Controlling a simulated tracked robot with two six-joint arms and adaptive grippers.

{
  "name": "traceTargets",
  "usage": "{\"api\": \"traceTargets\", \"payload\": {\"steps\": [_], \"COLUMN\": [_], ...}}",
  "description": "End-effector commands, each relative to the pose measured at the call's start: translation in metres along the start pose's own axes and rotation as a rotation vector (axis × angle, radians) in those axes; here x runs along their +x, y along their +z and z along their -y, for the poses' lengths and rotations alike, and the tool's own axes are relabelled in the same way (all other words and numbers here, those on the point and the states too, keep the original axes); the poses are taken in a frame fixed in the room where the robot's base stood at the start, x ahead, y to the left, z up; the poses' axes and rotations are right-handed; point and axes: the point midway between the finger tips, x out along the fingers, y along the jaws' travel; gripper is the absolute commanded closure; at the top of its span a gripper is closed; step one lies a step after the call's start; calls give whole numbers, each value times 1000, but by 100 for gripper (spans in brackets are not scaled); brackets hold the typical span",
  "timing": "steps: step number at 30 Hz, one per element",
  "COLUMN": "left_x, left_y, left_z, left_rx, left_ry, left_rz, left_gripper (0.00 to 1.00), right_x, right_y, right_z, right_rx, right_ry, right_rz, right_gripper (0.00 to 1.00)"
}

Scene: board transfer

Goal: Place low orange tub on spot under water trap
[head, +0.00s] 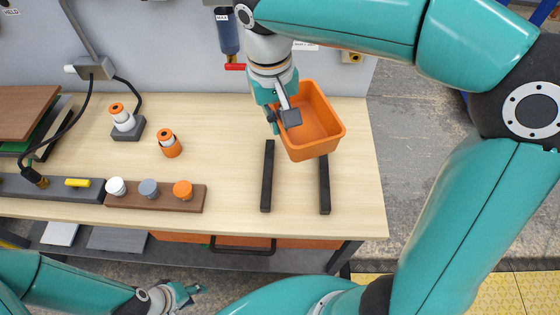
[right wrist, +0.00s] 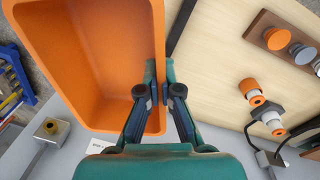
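The low orange tub (head: 318,124) hangs over the right part of the workbench, above two black rails, and looks tilted. My right gripper (head: 283,117) is at its left wall. In the right wrist view the fingers (right wrist: 161,92) are on both sides of the wall of the tub (right wrist: 85,60), gripping it; the tub looks empty. The water trap, a dark blue cylinder (head: 228,32) with a red valve handle (head: 235,67), hangs on the back wall, left of the tub. I see no marked spot on the bench below it. My left gripper (head: 185,294) is low, in front of the bench; its fingers are too small to judge.
The black rails (head: 267,176) (head: 324,185) lie on the bench (head: 225,130). To the left are an orange-capped holder (head: 123,118), an orange cylinder (head: 169,144) and a brown block with several knobs (head: 150,205). The bench below the water trap is clear.

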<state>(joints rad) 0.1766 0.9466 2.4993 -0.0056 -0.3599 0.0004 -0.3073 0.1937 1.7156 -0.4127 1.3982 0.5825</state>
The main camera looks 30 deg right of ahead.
Motion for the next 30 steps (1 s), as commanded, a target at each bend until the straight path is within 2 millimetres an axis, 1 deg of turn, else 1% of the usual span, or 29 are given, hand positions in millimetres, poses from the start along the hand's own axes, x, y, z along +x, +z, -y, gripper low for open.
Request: {"api": "traceTargets", "payload": {"steps": [1,6,9,12,20,24,27,30], "left_x": [1,1,1,0,0,0,-1,-1], "left_y": [0,0,0,0,0,0,0,0], "left_z": [0,0,0,0,0,0,0,0], "left_rx": [0,0,0,0,0,0,0,0], "left_ry": [0,0,0,0,0,0,0,0], "left_rz": [0,0,0,0,-1,-1,-1,-1], "left_gripper": [60,60,60,60,60,60,60,60], "right_x": [16,61,84,101,121,141,152,155], "right_y": [1,0,0,-1,-2,-1,-1,-2], "right_z": [2,7,10,12,15,16,17,18], "right_rx": [-3,-8,-9,-12,-12,-13,-13,-13], "right_ry": [2,3,3,1,1,2,1,-1], "right_rz": [6,7,7,4,2,4,3,0], "right_gripper": [100,100,100,100,100,100,100,100]}}
